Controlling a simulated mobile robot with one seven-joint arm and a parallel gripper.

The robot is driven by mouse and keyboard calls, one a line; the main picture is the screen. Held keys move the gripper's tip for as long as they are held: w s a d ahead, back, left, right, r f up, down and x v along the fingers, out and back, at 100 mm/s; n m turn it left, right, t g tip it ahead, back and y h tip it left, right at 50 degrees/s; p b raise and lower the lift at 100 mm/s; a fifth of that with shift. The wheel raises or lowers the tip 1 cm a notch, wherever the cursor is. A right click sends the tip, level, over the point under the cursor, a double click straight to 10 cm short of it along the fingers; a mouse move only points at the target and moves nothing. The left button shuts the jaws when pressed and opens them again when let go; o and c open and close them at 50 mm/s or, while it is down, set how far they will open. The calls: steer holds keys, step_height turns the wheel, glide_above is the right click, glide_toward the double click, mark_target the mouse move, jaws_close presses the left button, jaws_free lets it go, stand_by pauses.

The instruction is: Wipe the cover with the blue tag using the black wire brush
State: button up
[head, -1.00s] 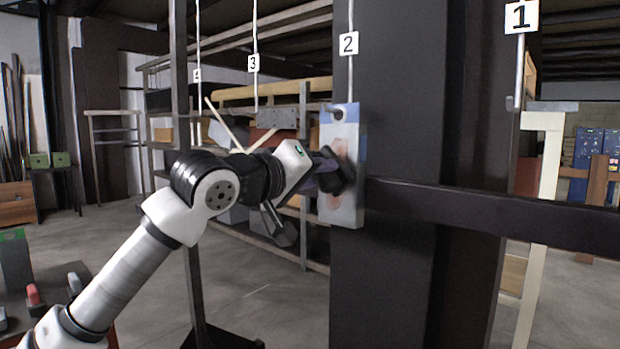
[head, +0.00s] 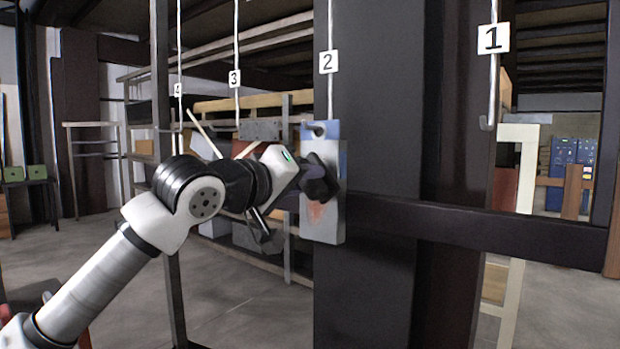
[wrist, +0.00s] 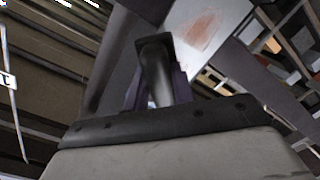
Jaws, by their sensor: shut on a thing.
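The cover (head: 323,228) is a light grey plate with a blue patch along its top and right edge. It hangs upright against the dark column, below label 2. A reddish-brown stain shows on its lower left part, and also in the wrist view (wrist: 200,30). My gripper (head: 297,188) is in front of the cover, shut on the black wire brush (head: 320,182). The brush is at the cover's face in the head view and hides its middle. Its black handle stands between my fingers in the wrist view (wrist: 155,72). Bristle contact cannot be made out.
The dark column (head: 378,120) stands behind the cover, with a dark horizontal beam (head: 470,225) running right. Hook 1 (head: 487,122) hangs empty. Another grey plate (head: 262,130) hangs below label 3. Shelving is behind my arm.

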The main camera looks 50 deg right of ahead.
steer(key=w+p, duration=0.2)
steer(key=w, duration=0.4)
steer(key=shift+a+p, duration=0.2)
steer(key=shift+p, duration=0.2)
steer(key=shift+w, duration=0.1)
steer(key=shift+s+a+r+b, duration=0.15)
steer(key=shift+a+b, duration=0.1)
steer(key=shift+a, duration=1.25)
steer(key=shift+s+a+r+b, duration=0.1)
steer(key=shift+a+b, duration=0.15)
steer(key=shift+a, duration=1.2)
steer(key=shift+s+a+r, duration=0.1)
steer(key=shift+a, duration=1.35)
steer(key=shift+a, duration=0.1)
